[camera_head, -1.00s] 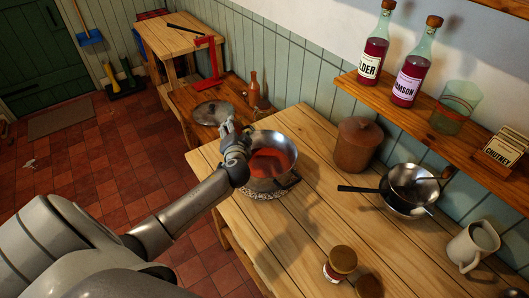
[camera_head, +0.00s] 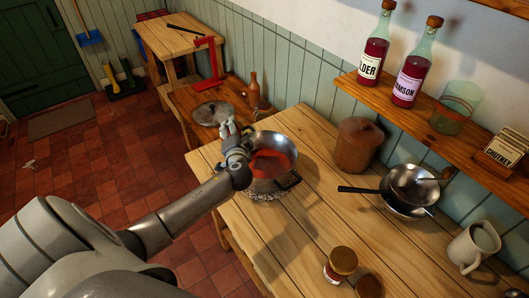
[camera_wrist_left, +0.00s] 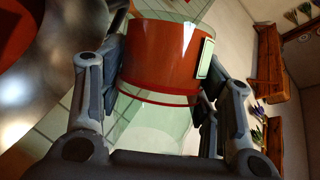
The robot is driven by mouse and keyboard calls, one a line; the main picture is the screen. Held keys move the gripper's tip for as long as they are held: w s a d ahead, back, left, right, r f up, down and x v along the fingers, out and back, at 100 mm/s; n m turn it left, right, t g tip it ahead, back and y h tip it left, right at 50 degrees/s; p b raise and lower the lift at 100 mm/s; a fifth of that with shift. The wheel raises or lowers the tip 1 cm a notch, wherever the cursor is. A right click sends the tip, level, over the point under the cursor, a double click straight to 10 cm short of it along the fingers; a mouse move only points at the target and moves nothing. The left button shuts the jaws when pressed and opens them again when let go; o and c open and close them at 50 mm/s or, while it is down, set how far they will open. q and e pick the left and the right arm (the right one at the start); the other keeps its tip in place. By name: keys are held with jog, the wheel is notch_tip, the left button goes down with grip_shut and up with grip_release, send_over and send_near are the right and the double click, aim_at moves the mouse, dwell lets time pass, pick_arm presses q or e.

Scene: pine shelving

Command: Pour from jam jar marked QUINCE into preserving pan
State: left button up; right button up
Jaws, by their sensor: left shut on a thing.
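The preserving pan (camera_head: 289,179) is a wide metal pan on the wooden table, with red-orange contents showing inside. My left gripper (camera_head: 235,138) is at the pan's left rim in the head view. In the left wrist view, my left gripper (camera_wrist_left: 160,85) is shut on a glass jar (camera_wrist_left: 160,55) with red-orange contents and a pale label seen edge-on, its text unreadable. Part of this jar is clear, empty-looking glass. The jar is mostly hidden by the gripper in the head view. The pan's metal wall (camera_wrist_left: 75,70) shows at the left of the wrist view. My right gripper is not in view.
A brown lidded crock (camera_head: 357,146), a dark-handled pan with a metal bowl (camera_head: 414,186), a cream jug (camera_head: 473,246) and a small lidded jar (camera_head: 340,264) stand on the table (camera_head: 310,225). A shelf (camera_head: 425,119) with bottles overhangs the right side.

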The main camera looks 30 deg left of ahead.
pick_arm(q)
jog(key=shift+r+m+p, duration=0.3)
jog(key=shift+r+m, duration=0.1)
jog(key=shift+r, duration=0.05)
dwell(0.4)
jog(key=shift+f+m+y, duration=0.3)
jog(key=shift+m+y, duration=0.4)
dwell(0.7)
jog(key=shift+w+d+f+m+t+b, duration=0.2)
jog(key=shift+d+m+b, duration=0.2)
jog(key=shift+b, duration=0.15)
jog(key=shift+w+d+f+m+t+b, duration=0.15)
jog(key=shift+d+m+b, duration=0.15)
jog(key=shift+d+b, duration=0.15)
dwell(0.5)
jog(key=shift+d+f+m+y+b, duration=0.1)
jog(key=shift+f+m+y+b, duration=0.05)
jog(key=shift+m+y+b, duration=0.35)
dwell(0.4)
jog(key=shift+a+r+n+h+p, duration=0.3)
jog(key=shift+r+n+p, duration=0.3)
jog(key=shift+r+p, duration=0.45)
jog(key=shift+s+a+n+p, duration=0.35)
jog(key=shift+a+n+p, duration=0.25)
jog(key=shift+a+p, duration=0.25)
jog(key=shift+d+f+n+h+b, duration=0.2)
jog(key=shift+f+n+h+b, duration=0.2)
jog(key=shift+h+b, duration=0.1)
